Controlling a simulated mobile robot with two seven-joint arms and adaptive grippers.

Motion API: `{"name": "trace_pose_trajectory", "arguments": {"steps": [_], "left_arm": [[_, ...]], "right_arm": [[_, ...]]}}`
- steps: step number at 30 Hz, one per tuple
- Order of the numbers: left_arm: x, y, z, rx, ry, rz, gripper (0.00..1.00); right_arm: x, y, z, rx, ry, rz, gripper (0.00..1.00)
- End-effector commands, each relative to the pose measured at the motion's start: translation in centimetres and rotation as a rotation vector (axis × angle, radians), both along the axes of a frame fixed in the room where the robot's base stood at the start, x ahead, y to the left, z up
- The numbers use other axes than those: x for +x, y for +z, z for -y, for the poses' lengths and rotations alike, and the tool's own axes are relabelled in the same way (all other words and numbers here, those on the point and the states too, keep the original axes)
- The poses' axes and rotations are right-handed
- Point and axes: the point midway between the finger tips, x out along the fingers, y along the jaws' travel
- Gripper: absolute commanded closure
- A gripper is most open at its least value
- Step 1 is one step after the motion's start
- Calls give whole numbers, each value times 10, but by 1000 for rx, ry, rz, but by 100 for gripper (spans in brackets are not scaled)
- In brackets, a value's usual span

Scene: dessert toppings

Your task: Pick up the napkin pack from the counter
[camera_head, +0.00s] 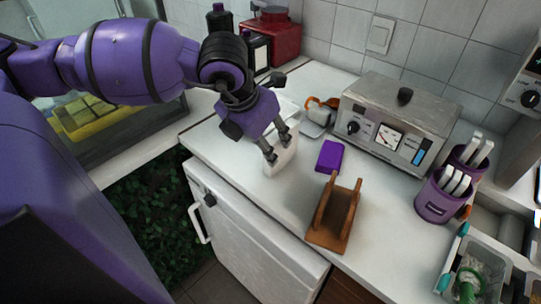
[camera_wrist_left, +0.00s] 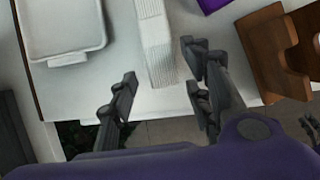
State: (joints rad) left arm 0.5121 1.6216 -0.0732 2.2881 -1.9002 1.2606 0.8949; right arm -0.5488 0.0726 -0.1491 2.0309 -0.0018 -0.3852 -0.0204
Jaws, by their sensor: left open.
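The napkin pack (camera_head: 284,160) is a white block lying on the light counter (camera_head: 230,150), close to its front edge. In the left wrist view the napkin pack (camera_wrist_left: 155,45) shows ribbed, layered sides and lies just beyond the fingertips, roughly between their lines. My left gripper (camera_head: 277,150) reaches down over the pack and hides part of it. In the left wrist view the left gripper (camera_wrist_left: 161,82) is open, with nothing held between its fingers. I cannot tell whether a finger touches the pack. My right gripper is in neither view.
A brown wooden holder (camera_head: 335,215) and a purple box (camera_head: 330,156) lie right of the pack. A metal appliance (camera_head: 400,118) stands behind them. Purple cups (camera_head: 437,203) stand at right. A white tray (camera_wrist_left: 65,52) lies left of the pack in the wrist view.

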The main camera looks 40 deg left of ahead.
Motion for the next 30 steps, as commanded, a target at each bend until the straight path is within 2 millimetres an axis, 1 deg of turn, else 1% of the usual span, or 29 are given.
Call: {"name": "trace_pose_trajectory", "arguments": {"steps": [1,3,9,12,19,27,29,30], "left_arm": [[3,-6,1,-2,0,0,55],[7,-14,2,-4,1,0,55],[19,-40,2,-2,0,1,55],[21,-46,1,-1,0,0,55],[21,-47,1,0,0,0,55],[21,-47,1,0,0,0,90],[21,-47,1,0,0,0,98],[21,-47,1,0,0,0,100]], "right_arm": [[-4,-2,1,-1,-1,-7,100],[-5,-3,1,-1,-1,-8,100],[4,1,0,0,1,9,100],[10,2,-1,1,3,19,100],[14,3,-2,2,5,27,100],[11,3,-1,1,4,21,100],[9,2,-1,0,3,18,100],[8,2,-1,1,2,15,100]]}}
